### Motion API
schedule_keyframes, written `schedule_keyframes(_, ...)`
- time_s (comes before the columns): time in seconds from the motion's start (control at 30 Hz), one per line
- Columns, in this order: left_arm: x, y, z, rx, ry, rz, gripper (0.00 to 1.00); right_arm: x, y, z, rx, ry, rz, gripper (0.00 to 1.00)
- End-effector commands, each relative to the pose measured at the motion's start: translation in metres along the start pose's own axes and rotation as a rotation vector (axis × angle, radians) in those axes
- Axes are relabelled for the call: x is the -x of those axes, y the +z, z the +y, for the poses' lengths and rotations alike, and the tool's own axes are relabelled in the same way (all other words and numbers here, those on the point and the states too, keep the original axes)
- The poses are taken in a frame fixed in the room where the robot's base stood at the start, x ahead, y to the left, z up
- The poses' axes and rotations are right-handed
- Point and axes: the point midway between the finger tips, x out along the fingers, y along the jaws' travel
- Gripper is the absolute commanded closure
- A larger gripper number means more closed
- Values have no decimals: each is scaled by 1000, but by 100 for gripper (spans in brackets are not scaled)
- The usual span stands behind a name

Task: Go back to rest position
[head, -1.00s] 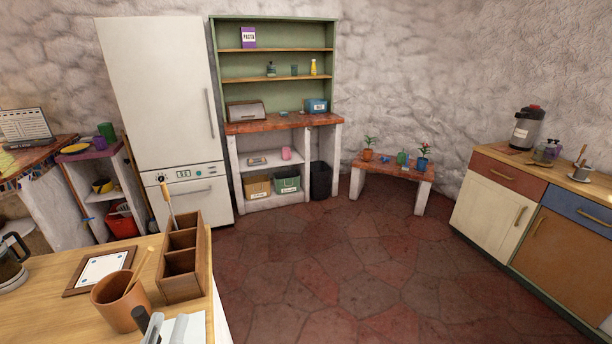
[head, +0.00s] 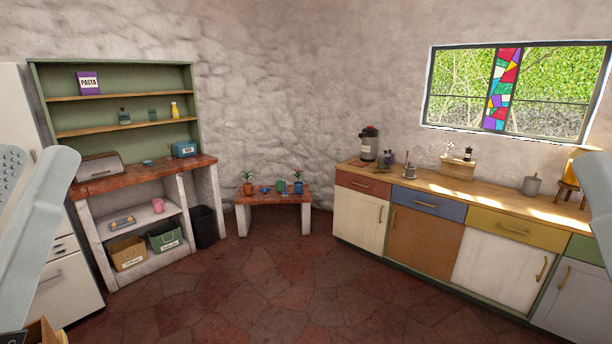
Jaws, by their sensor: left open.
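My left gripper (head: 38,168) is raised close to the camera at the left edge. One pale grey-blue finger and a dotted pad show, with a gap between them. It is open, with nothing seen between the fingers. The edge of the picture cuts off part of it. My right gripper (head: 594,185) shows only as a pale grey part at the right edge, and its jaws cannot be made out. Both are up in the air, in front of the room.
A green shelf unit (head: 45,95) and part of a white fridge (head: 18,110) stand at left. A low bench (head: 272,198) with potted plants is at the back. A long counter (head: 420,187) runs along the right under a window (head: 455,85). The tiled floor (head: 270,285) is clear.

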Motion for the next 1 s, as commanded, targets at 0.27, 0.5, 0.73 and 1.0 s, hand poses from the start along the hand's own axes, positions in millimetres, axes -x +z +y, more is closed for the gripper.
schedule_keyframes(0.27,-106,-98,-1,1,-2,1,58,-107,-98,0,0,0,-1,51)
schedule_keyframes(0.5,-191,-177,-2,1,-3,1,58,-192,-176,1,0,0,-1,51)
schedule_keyframes(0.73,-234,-216,-2,1,-3,0,58,-235,-216,1,0,0,-2,51)
schedule_keyframes(1.0,-234,-216,-3,1,-3,1,58,-235,-215,1,0,0,-3,51)
